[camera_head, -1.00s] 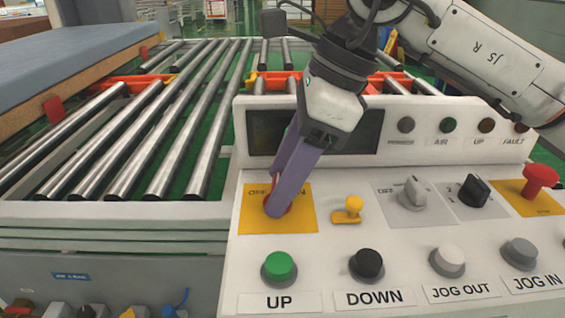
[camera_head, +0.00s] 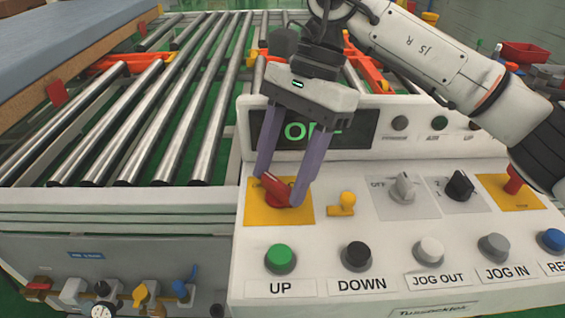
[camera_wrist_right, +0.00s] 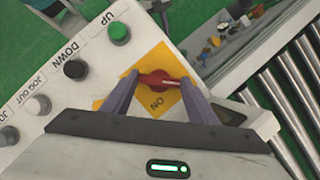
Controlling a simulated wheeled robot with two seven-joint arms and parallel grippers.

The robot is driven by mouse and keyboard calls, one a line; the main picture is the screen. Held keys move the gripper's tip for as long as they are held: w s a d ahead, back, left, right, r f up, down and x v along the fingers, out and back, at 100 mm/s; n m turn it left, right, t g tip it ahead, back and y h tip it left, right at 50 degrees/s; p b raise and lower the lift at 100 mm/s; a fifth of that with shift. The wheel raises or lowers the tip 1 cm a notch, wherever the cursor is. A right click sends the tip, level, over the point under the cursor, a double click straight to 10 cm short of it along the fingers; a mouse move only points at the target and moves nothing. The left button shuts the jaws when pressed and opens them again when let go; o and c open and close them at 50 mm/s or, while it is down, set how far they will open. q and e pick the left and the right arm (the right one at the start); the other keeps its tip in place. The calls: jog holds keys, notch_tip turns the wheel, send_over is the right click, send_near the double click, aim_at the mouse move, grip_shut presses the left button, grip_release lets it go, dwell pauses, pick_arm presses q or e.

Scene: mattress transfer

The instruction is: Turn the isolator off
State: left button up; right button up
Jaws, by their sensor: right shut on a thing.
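The red isolator handle (camera_head: 274,187) sits on a yellow plate (camera_head: 300,217) on the sloped control panel. It lies diagonally across the plate in the head view. My right gripper (camera_head: 279,190) has its purple fingers at the two ends of the handle, shut on it. The wrist view shows the red handle (camera_wrist_right: 158,79) spanning between the fingertips, with "ON" lettering on the plate beside it. The display (camera_head: 345,133) behind is lit with green letters starting with "O"; the gripper hides the rest. My left gripper is not in view.
A small yellow key-like knob (camera_head: 347,203) sits just right of the plate. A green UP button (camera_head: 280,258) and black DOWN button (camera_head: 356,255) are in front. A red stop button (camera_head: 513,181) is at right. Metal rollers (camera_head: 130,120) and a blue mattress (camera_head: 60,40) lie left.

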jog(key=shift+n, duration=0.4)
jog(key=o, duration=1)
jog(key=shift+o, duration=0.2)
jog(key=p+v, duration=0.1)
jog(key=v, duration=0.9)
jog(key=shift+w+r, duration=0.15)
jog(key=shift+r, duration=0.05)
jog(key=shift+a, duration=0.1)
